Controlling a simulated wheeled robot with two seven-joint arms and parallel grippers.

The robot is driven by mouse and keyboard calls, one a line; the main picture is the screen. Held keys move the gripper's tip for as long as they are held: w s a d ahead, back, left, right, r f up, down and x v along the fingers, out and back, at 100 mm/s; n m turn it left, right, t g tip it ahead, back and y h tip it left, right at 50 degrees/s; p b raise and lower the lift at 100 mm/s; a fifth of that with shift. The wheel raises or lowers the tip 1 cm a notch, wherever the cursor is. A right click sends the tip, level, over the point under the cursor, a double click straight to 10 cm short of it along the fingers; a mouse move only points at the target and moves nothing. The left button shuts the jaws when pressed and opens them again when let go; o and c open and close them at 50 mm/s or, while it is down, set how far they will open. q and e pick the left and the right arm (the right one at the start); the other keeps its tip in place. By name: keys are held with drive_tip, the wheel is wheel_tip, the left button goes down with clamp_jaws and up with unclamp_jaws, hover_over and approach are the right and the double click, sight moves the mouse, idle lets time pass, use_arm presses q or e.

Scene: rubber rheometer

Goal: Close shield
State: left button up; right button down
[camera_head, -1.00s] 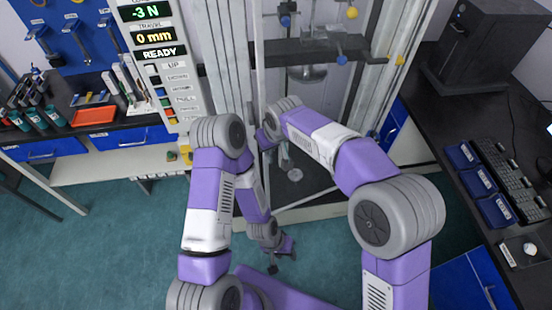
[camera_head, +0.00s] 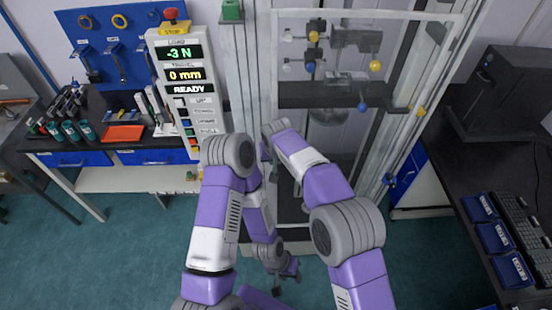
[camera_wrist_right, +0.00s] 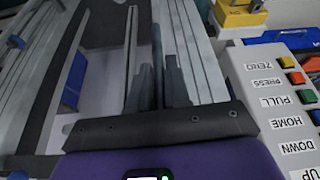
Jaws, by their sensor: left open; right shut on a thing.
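The shield, a clear panel in a pale frame (camera_head: 365,14), stands across the front of the tall test machine in the head view. Its lower part is hidden behind my arms. My right gripper (camera_wrist_right: 158,78) is shut on a narrow upright part of the shield at its left side. The exact grip is hard to make out in the wrist view, and in the head view my arm covers it. My left gripper (camera_head: 284,274) is open and empty, low in front of the machine and apart from the shield.
A control panel (camera_head: 185,75) reading -3 N, 0 mm and READY stands left of the machine. A bench with an orange tray (camera_head: 124,133) is further left. A dark bench with blue trays (camera_head: 493,237) and a keyboard (camera_head: 525,215) runs along the right. Green floor (camera_head: 130,245) is clear at left.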

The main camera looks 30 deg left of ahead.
drive_tip(key=shift+w+a+r, duration=0.1)
drive_tip(key=shift+w+r, duration=0.1)
drive_tip(key=shift+r, duration=0.05)
drive_tip(key=c, duration=1.4)
unclamp_jaws()
drive_tip(key=shift+o, duration=1.2)
drive_tip(key=shift+w+a+f, duration=0.2)
drive_tip(key=shift+s+d+r, duration=0.2)
drive_tip(key=shift+r, duration=0.05)
drive_tip(key=v, duration=0.7)
drive_tip(key=shift+b, duration=0.35)
